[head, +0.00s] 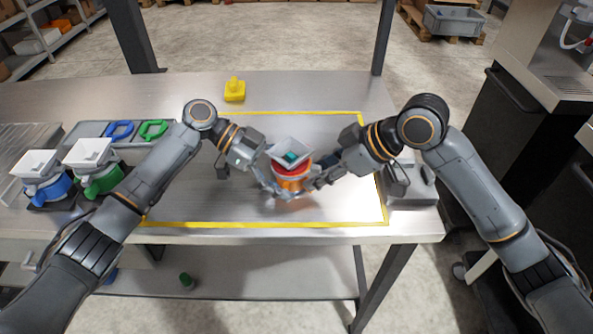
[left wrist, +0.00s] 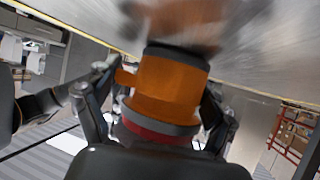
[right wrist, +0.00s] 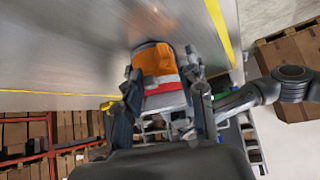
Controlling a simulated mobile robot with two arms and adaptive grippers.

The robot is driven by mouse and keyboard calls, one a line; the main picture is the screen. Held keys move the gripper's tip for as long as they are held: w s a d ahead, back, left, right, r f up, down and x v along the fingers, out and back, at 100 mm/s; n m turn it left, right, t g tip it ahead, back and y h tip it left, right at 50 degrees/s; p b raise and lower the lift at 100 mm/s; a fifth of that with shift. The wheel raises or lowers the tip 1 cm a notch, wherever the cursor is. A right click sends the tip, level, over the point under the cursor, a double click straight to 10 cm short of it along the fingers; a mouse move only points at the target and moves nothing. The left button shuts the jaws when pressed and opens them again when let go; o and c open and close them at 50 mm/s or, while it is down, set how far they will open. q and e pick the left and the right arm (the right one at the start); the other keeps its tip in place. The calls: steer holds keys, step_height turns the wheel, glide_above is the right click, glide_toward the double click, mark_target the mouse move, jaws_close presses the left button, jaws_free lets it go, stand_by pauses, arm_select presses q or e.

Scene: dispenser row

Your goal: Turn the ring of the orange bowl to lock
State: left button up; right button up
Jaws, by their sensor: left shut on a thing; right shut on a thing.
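A red ring (head: 291,168) sits above the orange part, under a tilted grey-white hopper (head: 290,151) with a teal piece inside. My left gripper (head: 264,182) is shut on the orange bowl from the left; its fingers flank the orange part (left wrist: 172,85) in the left wrist view. My right gripper (head: 318,180) is shut from the right at the red ring; the right wrist view shows its fingers beside the red band (right wrist: 161,86). The exact contacts are partly hidden.
Blue (head: 50,190) and green (head: 98,180) dispensers with white hoppers stand at the left. Behind them a grey tray (head: 75,130) holds blue and green handles. A yellow piece (head: 234,91) lies at the back. The table around the bowl is mostly clear.

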arm_select(q)
steer(key=shift+d, duration=0.15)
arm_select(e)
steer(key=shift+s+a, duration=0.35)
steer(key=shift+w+d, duration=0.15)
steer(key=shift+w, duration=0.2)
steer(key=shift+d+r, duration=0.15)
steer(key=shift+d, duration=0.05)
steer(key=v, duration=0.6)
steer(key=shift+d+r, duration=0.2)
stand_by(0.3)
arm_select(q)
steer(key=o, duration=0.8)
